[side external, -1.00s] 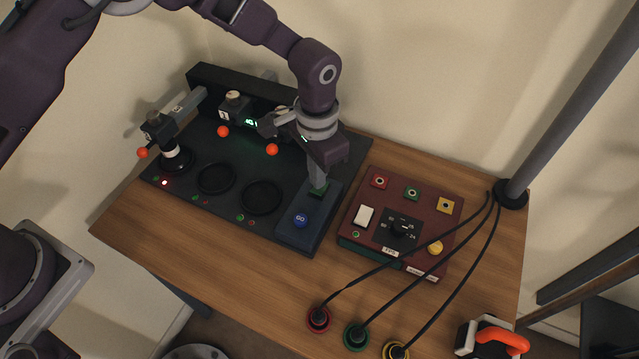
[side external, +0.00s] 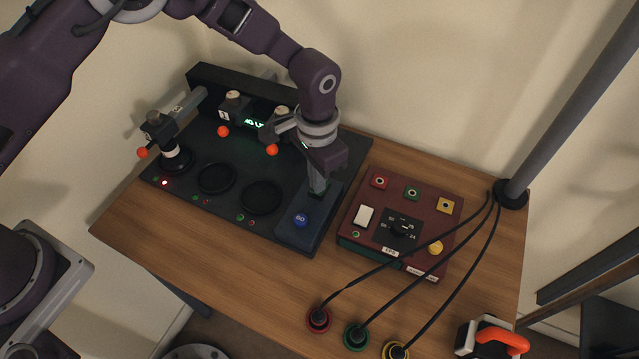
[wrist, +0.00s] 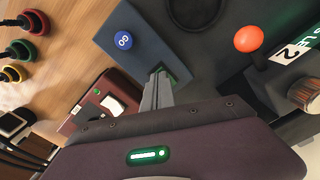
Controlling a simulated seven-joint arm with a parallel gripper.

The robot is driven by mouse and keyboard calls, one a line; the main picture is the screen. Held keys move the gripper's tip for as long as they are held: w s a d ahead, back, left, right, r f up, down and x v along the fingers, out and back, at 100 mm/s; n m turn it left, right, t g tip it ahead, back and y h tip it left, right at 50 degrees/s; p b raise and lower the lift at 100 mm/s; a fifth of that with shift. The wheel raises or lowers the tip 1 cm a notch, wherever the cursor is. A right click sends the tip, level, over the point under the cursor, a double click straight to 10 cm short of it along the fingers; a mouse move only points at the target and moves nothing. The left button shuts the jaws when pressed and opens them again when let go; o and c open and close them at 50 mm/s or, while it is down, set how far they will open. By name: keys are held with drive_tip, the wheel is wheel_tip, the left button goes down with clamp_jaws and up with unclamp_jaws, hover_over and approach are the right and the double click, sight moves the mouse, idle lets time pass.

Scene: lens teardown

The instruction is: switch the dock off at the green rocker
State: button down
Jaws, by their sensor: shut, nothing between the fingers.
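The dock (side external: 225,225) is a dark plate with round wells, and a blue control block (side external: 292,236) sits at its right end. A blue GO button (side external: 301,220) is on the block's near end; it also shows in the wrist view (wrist: 123,40). My gripper (side external: 317,191) is shut and empty, pointing down at the block's far end. In the wrist view its fingertips (wrist: 158,72) are at the green rocker, which is mostly hidden behind them. I cannot tell whether they touch it or which way it is tilted.
A maroon box (side external: 375,215) with coloured sockets, a dial and a white switch stands right of the block. Cables run from a post to coloured plugs (side external: 356,336) at the front. Arms with orange balls (side external: 272,150) stand behind the dock's wells.

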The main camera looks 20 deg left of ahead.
drive_tip(key=shift+f, duration=0.25)
wheel_tip(320, 180, up, 7)
idle(0.8)
drive_tip(key=s+a+r+n+t, duration=0.2)
drive_tip(key=s+a+r, duration=0.2)
drive_tip(key=a+r, duration=0.5)
drive_tip(key=s+a+r+n+t, duration=0.1)
drive_tip(key=s+a+r, duration=0.4)
drive_tip(key=r, duration=0.7)
drive_tip(key=s+a+n+t, duration=0.1)
drive_tip(key=s+a, duration=0.3)
drive_tip(key=s, duration=0.4)
drive_tip(key=s+a+r+n+t, duration=0.1)
drive_tip(key=s+a, duration=0.3)
drive_tip(key=s, duration=0.4)
drive_tip(key=shift+s+n+t, duration=0.3)
drive_tip(key=shift+s+n, duration=0.05)
drive_tip(key=shift+n, duration=0.15)
